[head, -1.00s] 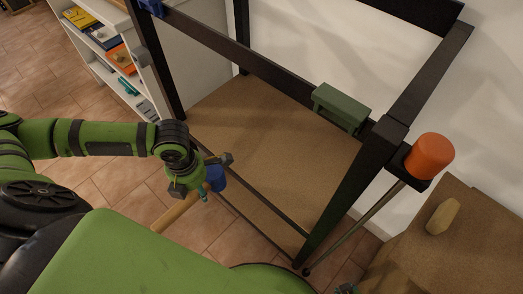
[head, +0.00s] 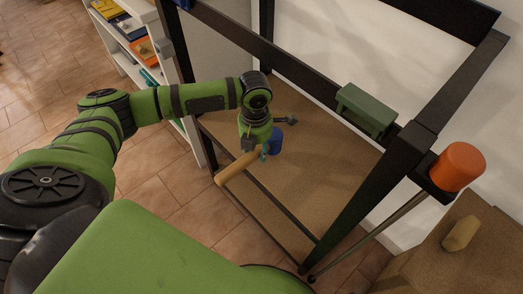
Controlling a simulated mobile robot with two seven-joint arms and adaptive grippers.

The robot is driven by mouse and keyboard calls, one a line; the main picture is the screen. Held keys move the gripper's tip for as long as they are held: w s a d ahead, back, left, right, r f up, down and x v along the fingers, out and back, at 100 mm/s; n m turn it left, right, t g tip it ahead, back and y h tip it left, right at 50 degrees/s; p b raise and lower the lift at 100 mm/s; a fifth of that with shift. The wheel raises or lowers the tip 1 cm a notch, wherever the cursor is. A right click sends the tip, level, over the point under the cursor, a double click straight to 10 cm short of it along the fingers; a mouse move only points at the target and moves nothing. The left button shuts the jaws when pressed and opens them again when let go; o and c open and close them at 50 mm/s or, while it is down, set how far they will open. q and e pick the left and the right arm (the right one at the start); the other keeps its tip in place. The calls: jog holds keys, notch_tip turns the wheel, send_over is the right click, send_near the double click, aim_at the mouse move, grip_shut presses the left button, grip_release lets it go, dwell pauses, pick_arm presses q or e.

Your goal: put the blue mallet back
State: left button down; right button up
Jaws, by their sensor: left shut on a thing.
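The blue mallet has a blue head (head: 276,141) and a light wooden handle (head: 238,168). My left gripper (head: 262,149) is shut on it and holds it in the air over the front left edge of the rack's brown lower board (head: 318,152). The handle points down to the left and the head is on the right. The gripper partly hides where head and handle meet. A green bracket (head: 367,108) with an open underside is on the rack's back rail, apart from the mallet. My right gripper is not in view.
The black rack frame (head: 365,190) has a near post and rails around the board. An orange cylinder (head: 458,166) sits on a black bracket at the right, with a thin rod nearby. A brown box (head: 425,272) stands lower right. A white shelf (head: 125,62) stands behind left.

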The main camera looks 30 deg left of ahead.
pick_arm(q)
jog(key=shift+w+d, duration=0.25)
jog(key=shift+w, duration=0.35)
jog(key=shift+w+d, duration=0.2)
jog(key=shift+w, duration=0.35)
notch_tip(320, 180, down, 2)
jog(key=shift+s+f, duration=0.15)
jog(key=shift+f, duration=0.1)
jog(key=shift+a+f, duration=0.1)
jog(key=shift+f, duration=0.15)
jog(key=c, duration=1.1)
grip_release()
jog(key=shift+s+f, duration=0.1)
jog(key=shift+f, duration=0.05)
jog(key=shift+c, duration=0.2)
jog(key=o, duration=0.4)
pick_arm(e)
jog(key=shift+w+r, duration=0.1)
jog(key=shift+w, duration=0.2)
